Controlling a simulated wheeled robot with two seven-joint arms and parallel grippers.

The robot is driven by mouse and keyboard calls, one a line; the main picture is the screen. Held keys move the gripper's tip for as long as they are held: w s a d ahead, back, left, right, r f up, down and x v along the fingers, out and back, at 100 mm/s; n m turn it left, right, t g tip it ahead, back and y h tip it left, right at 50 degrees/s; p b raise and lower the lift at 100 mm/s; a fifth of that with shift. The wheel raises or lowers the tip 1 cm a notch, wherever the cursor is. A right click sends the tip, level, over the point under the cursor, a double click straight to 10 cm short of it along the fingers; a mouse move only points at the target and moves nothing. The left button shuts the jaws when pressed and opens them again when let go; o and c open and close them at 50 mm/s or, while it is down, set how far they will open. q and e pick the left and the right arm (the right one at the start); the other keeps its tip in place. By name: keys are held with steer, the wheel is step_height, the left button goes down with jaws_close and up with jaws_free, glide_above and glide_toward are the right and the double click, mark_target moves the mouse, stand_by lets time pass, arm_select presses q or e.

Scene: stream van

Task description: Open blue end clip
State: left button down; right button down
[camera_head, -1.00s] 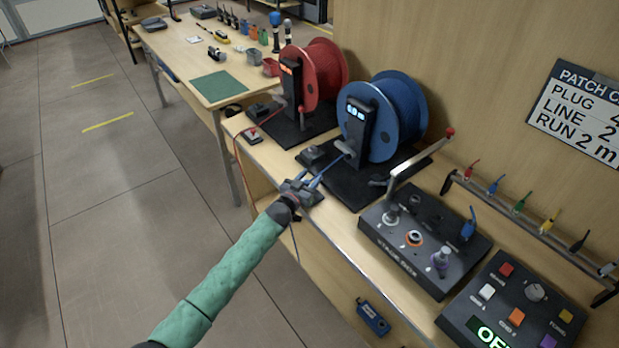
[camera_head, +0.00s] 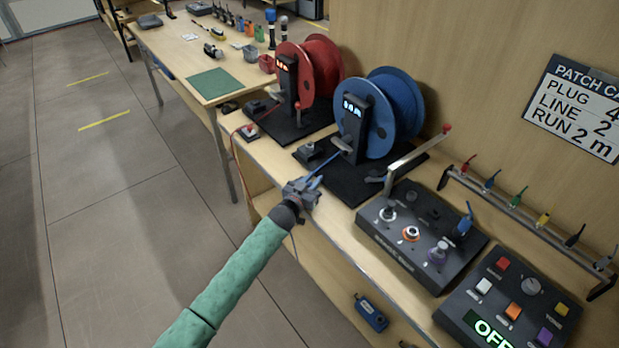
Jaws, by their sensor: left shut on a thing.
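My left gripper (camera_head: 306,189) is at the front edge of the bench, in front of the blue reel. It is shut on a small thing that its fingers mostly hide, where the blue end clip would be. A blue cable (camera_head: 331,163) runs from the reel's guide to my gripper. The blue reel (camera_head: 390,118) stands upright on a black base with a lit display post (camera_head: 351,122) in front. A thin cable end hangs below the gripper. Whether the clip's jaws are open cannot be told. My right gripper is not in view.
The red reel (camera_head: 319,75) stands further back. A dark socket box (camera_head: 422,235) with a crank handle and a button panel (camera_head: 507,312) are to the right. A rack of coloured plugs (camera_head: 530,215) is along the wall. Floor on the left is clear.

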arm_select(q)
steer(key=c, duration=1.3)
jaws_free()
steer(key=shift+w, duration=0.1)
steer(key=shift+o, duration=0.2)
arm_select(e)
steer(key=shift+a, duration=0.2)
arm_select(q)
steer(key=shift+a, duration=0.1)
steer(key=shift+s+a+f, duration=0.1)
steer(key=shift+s+a, duration=0.05)
steer(key=shift+s, duration=0.2)
steer(key=b+v, duration=0.2)
steer(key=v, duration=0.3)
steer(key=shift+s+a, duration=0.1)
steer(key=shift+s, duration=0.25)
steer(key=shift+s+a+b, duration=0.35)
steer(key=shift+s+b, duration=0.05)
steer(key=shift+s, duration=0.2)
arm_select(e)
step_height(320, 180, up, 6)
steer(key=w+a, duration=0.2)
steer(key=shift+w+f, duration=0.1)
